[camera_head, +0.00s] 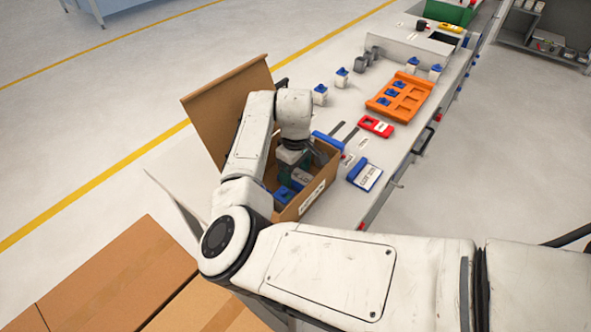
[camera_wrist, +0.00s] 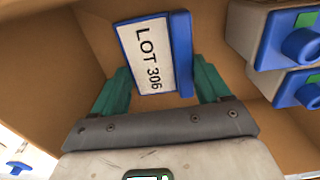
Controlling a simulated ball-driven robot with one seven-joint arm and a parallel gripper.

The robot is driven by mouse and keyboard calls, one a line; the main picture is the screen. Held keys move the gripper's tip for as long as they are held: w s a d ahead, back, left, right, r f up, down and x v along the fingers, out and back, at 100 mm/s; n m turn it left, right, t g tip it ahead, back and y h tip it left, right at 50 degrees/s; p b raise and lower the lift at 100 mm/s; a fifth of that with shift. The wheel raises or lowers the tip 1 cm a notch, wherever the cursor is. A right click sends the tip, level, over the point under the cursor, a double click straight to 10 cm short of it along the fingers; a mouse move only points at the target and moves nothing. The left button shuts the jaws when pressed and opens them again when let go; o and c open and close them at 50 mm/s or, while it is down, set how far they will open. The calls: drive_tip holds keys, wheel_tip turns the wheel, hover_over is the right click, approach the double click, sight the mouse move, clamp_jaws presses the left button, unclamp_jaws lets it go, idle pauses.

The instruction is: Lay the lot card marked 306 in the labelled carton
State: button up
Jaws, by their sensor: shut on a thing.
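The lot card (camera_wrist: 150,52), white with a blue edge and reading LOT 306, is between the teal fingers of my gripper (camera_wrist: 160,72) in the wrist view. My gripper is shut on it. Brown cardboard walls surround the card there, so it is inside the open carton (camera_head: 325,177). Whether the card touches the carton floor I cannot tell. In the head view the carton has a raised flap and a white label on its near side. My gripper (camera_head: 291,160) reaches down into it, partly hidden by my arm.
Blue-and-white parts (camera_wrist: 300,45) lie in the carton beside the card. Another blue-edged card (camera_head: 365,174) lies on the bench right of the carton. An orange tray (camera_head: 404,98) and a red item (camera_head: 376,126) stand farther back. Cardboard boxes (camera_head: 112,275) are at lower left.

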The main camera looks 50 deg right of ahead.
sight(296, 177)
drive_tip(key=shift+f, duration=0.15)
drive_tip(key=o, duration=1.1)
drive_tip(key=shift+c, duration=0.2)
wheel_tip(296, 177, up, 12)
drive_tip(key=b, duration=0.1)
